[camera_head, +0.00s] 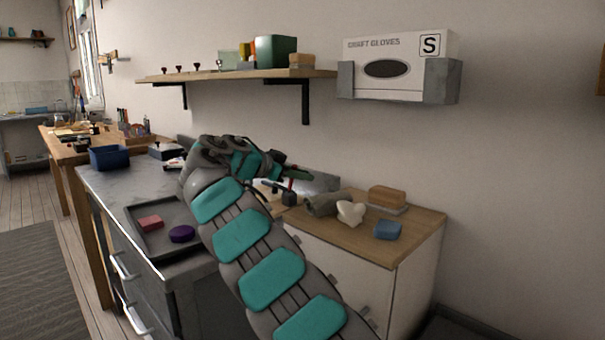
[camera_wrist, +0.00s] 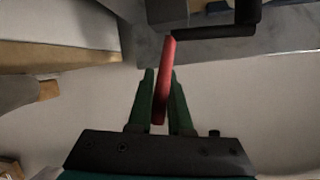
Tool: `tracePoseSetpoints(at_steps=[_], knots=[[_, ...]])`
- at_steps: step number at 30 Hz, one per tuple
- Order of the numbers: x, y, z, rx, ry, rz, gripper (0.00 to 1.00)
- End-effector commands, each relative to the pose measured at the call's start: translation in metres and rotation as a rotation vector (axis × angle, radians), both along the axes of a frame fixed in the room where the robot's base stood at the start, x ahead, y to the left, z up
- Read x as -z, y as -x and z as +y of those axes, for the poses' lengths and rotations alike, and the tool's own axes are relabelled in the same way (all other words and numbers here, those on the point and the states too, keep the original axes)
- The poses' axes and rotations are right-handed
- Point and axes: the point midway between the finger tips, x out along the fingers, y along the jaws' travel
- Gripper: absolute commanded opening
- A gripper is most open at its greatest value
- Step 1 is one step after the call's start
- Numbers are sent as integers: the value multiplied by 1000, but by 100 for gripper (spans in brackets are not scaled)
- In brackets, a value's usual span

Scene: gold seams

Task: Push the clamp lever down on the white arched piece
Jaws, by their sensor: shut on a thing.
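My gripper (camera_wrist: 162,82) has dark green fingers, closed on either side of the red clamp lever (camera_wrist: 168,60) in the wrist view. The lever stands nearly upright in that picture, and its upper end reaches a black clamp bar (camera_wrist: 215,32). In the head view my gripper (camera_head: 299,175) is over the wooden-topped cabinet, with a bit of the red lever (camera_head: 290,184) below it and the dark clamp (camera_head: 286,197) under that. A pale patch beside the clamp may be the white arched piece; my arm hides most of it, and I cannot make out its arch.
On the wooden cabinet top (camera_head: 408,226) are a white lobed object (camera_head: 350,212), a grey-brown roll (camera_head: 322,205), a blue block (camera_head: 388,230) and a wooden-backed brush (camera_head: 387,196). A grey tray (camera_head: 150,240) lies left of my arm. A shelf (camera_head: 225,75) and glove box (camera_head: 400,65) are above.

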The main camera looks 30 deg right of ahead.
Motion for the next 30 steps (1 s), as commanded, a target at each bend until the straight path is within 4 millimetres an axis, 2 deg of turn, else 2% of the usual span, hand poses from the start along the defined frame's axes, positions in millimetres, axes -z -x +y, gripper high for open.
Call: tracePoseSetpoints(at_steps=[5,6,13,23,30], knots=[[-4,-4,3,-16,7,-9,0],[-5,-4,3,-16,7,-10,21],[-4,-3,2,-12,6,-8,46],[-4,-1,6,-9,3,-6,46],[-18,5,40,-14,4,-10,46]])
